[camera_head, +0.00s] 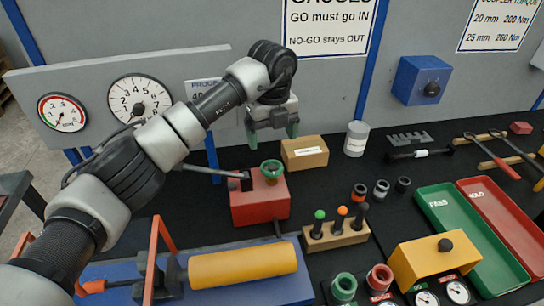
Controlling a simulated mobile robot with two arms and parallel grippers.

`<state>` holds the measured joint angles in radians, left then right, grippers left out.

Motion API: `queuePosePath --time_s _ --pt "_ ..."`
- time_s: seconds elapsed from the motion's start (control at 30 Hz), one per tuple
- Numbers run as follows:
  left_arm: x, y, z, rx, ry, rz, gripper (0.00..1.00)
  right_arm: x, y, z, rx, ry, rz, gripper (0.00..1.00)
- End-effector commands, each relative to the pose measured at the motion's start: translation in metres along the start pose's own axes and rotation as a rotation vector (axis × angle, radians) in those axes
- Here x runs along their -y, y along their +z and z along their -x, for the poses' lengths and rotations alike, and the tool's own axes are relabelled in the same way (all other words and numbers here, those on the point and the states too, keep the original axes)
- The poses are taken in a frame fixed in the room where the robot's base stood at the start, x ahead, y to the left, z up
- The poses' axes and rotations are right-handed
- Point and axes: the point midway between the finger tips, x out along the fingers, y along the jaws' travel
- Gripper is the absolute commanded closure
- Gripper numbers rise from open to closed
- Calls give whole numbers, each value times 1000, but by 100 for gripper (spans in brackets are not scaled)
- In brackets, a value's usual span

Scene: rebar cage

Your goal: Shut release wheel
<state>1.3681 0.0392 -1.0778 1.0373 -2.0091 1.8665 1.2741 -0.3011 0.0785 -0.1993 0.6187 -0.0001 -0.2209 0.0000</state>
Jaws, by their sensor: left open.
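The release wheel (271,168) is a small green ring-shaped wheel on top of a red box (260,204), just below the middle of the head view. A dark lever handle runs left from the box and passes behind my arm. My left gripper (271,133) is above the wheel and a little behind it in the picture, pointing down. Its two green-tipped fingers are apart with nothing between them, and there is a visible gap between them and the wheel. My right gripper does not show.
A cardboard box (305,154) stands right behind the red box. A wooden block (336,236) with coloured-top pegs is in front to the right. A yellow cylinder (243,267) lies at the front. Gauges (139,99) hang on the panel. Green (437,203) and red trays are at right.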

Motion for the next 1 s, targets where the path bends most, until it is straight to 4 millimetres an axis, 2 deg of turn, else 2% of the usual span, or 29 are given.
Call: queuePosePath --time_s 0.3,0.5,0.67,0.9,1.0 --pt "0 -1 -58 -5 2 0 14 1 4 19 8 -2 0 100" --pt "0 -1 -85 -3 0 0 14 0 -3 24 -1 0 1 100" --pt "0 0 -94 -1 -1 -1 14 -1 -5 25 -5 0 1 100" --pt "0 0 -95 0 -1 -1 14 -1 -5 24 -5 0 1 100" --pt "0 0 -94 0 -1 -1 28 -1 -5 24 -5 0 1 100"
